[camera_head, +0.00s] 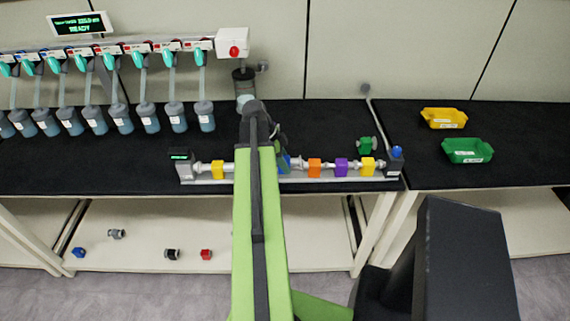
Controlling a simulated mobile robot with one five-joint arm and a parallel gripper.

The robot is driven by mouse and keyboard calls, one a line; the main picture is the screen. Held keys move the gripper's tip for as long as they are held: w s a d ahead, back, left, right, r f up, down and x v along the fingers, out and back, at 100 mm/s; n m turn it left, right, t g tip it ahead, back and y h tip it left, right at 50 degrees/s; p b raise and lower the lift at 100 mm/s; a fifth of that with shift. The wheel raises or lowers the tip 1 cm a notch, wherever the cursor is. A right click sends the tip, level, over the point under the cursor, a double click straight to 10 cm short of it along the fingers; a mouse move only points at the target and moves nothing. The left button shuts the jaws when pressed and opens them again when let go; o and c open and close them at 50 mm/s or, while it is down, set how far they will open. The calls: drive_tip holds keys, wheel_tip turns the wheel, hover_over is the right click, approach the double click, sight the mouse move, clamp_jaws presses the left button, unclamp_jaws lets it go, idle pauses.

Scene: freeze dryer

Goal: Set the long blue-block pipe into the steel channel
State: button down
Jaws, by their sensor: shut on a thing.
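The steel channel (340,180) lies along the front of the black bench, between a small grey box with a green display at its left end and a grey post with a blue knob at its right end. It carries a yellow block (218,170), an orange block (314,168), a purple block (341,167) and another yellow block (368,166) on pipe pieces. My gripper (281,153) is shut on the blue-block pipe (286,163), at the channel between the left yellow and orange blocks. My arm hides part of the pipe, so I cannot tell whether it is seated.
A green-handled part (367,145) stands behind the channel. Several flasks (122,119) hang at the left. Small loose parts, one red (206,254), lie on the lower shelf.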

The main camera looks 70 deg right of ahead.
drive_tip(key=shift+f+b, duration=1)
drive_tip(key=shift+f, duration=0.05)
idle(0.4)
drive_tip(key=c, duration=0.8)
unclamp_jaws()
drive_tip(key=shift+c, duration=0.2)
drive_tip(key=p+v, duration=1.6)
drive_tip(key=v, duration=0.1)
drive_tip(key=shift+w+r, duration=0.15)
drive_tip(key=shift+r, duration=0.05)
drive_tip(key=shift+a, duration=0.1)
